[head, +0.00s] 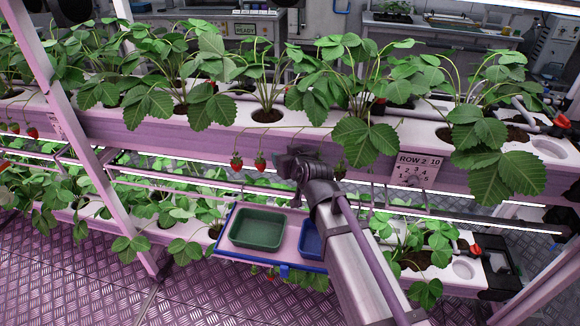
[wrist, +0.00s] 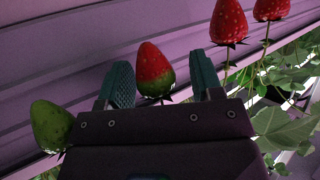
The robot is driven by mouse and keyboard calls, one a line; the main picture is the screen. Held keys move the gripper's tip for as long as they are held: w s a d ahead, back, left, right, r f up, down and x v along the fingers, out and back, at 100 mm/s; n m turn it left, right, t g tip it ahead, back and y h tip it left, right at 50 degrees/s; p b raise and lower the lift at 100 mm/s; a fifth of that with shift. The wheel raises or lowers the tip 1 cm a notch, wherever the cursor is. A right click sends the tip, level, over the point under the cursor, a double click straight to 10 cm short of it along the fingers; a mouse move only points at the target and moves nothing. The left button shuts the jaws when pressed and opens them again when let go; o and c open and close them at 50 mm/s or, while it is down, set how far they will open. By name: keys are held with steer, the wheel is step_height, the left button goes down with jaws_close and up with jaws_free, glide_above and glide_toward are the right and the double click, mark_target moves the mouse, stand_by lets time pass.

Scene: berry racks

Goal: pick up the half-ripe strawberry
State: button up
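The half-ripe strawberry (wrist: 155,68), red over most of its body and green-yellow near its leafy cap, shows in the middle of the wrist view. My gripper (wrist: 161,72) is open, with one teal finger on each side of this berry and a visible gap to each. The berry appears to lie between the fingers or just beyond them; the exact depth is hard to tell. In the head view my gripper (head: 298,158) is at the front face of the upper rack, and the half-ripe strawberry is hidden there.
Two red strawberries (wrist: 229,22) are right of the fingers; they hang left of my gripper in the head view (head: 248,161). A green strawberry (wrist: 51,126) is close outside the left finger. Below are a green tray (head: 257,229) and a blue tray (head: 311,240). The upper rack (head: 400,135) is just behind.

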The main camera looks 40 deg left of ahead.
steer(key=c, duration=0.6)
steer(key=shift+r, duration=0.1)
steer(key=shift+c, duration=0.2)
steer(key=s+d, duration=0.4)
steer(key=d, duration=0.3)
steer(key=s+d, duration=0.5)
steer(key=d, duration=0.3)
steer(key=shift+s+d+r+p, duration=0.15)
steer(key=shift+s+r+p, duration=0.05)
steer(key=shift+s+p, duration=0.1)
steer(key=shift+f, duration=0.1)
